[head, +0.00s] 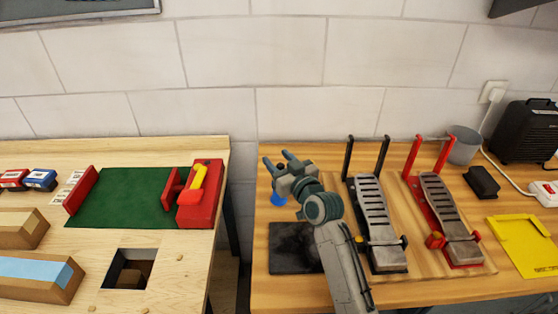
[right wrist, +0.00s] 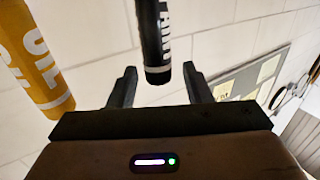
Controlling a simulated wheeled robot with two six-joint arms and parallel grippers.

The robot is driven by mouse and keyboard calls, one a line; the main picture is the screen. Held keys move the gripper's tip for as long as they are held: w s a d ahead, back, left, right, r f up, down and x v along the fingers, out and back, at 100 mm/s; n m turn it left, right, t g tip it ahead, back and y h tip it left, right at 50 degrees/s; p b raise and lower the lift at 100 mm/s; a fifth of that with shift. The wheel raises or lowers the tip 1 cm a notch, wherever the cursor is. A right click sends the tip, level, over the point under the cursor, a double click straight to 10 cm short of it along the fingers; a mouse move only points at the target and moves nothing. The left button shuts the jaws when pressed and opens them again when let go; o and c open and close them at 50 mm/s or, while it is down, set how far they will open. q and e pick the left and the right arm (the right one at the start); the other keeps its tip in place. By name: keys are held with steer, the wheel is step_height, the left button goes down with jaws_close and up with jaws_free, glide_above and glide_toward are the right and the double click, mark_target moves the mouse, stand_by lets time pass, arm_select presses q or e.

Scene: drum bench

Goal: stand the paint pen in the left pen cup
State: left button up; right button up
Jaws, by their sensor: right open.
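My right gripper (head: 277,158) is open over the back left of the right bench. In the right wrist view a black paint pen (right wrist: 155,38) with white lettering shows between the two fingertips, with a gap on each side. Its upper part runs out of the picture. In the head view only a small dark spot shows between the fingers. A small blue object (head: 278,200) sits just below the gripper, partly hidden by it; I cannot tell if it is a pen cup. No pen cup shows clearly. My left gripper is not in view.
A yellow lettered cylinder (right wrist: 32,58) stands left of the pen in the wrist view. A dark pad (head: 293,250) lies in front of the gripper. Two pedals (head: 378,225) (head: 447,215) stand to the right. A gap separates the left bench (head: 130,150).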

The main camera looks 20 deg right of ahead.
steer(key=b+v, duration=0.2)
steer(key=v, duration=0.8)
steer(key=shift+s+b, duration=0.4)
